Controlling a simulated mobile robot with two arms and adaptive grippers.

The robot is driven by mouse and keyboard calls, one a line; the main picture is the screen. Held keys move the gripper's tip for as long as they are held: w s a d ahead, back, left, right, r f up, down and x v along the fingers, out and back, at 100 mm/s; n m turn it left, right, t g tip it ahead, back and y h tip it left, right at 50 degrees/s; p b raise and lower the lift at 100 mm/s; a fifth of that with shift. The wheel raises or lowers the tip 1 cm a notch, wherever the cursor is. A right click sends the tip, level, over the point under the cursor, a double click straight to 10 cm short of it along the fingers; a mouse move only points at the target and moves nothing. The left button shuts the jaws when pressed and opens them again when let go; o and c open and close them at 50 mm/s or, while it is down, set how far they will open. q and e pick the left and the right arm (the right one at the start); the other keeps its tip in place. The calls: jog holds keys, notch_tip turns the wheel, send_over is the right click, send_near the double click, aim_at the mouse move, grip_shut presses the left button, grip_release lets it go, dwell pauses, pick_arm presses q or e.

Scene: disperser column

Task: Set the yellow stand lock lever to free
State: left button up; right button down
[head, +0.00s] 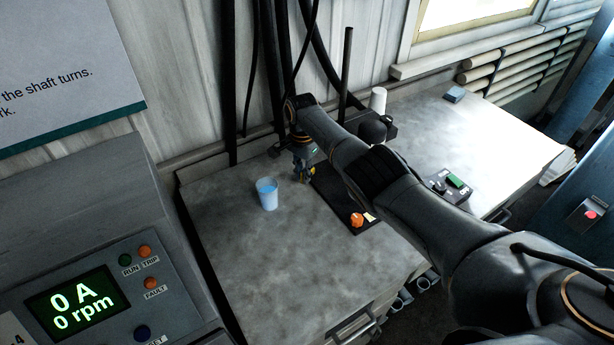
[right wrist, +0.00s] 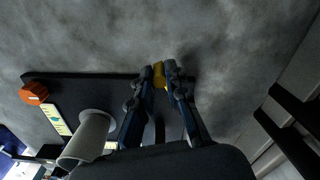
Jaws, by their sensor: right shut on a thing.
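The yellow lever (right wrist: 158,75) shows between the two fingers of my right gripper (right wrist: 163,74) in the right wrist view. The fingers are shut on it, beside the end of a dark base plate (right wrist: 85,88). In the head view my right gripper (head: 305,174) points down at the far end of this plate (head: 334,201), with a bit of yellow at its tips. Most of the lever is hidden by the fingers, and I cannot read any lock or free mark. My left gripper is not in view.
A light blue cup (head: 267,194) stands on the grey bench left of my right gripper. An orange knob (head: 357,219) is at the plate's near end. A thin dark rod (head: 346,75) rises behind my arm. A control box (head: 450,186) sits to the right.

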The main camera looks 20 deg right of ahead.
jog(key=shift+w+a+f+m+b, duration=0.15)
jog(key=shift+a+f+m+b, duration=0.15)
jog(key=shift+m+b, duration=0.55)
jog(key=shift+m, duration=0.25)
jog(key=c, duration=1.3)
grip_release()
jog(key=shift+c, duration=0.2)
jog(key=shift+w, duration=0.1)
jog(key=shift+w+r, duration=0.1)
jog(key=shift+r, duration=0.1)
notch_tip(320, 180, up, 12)
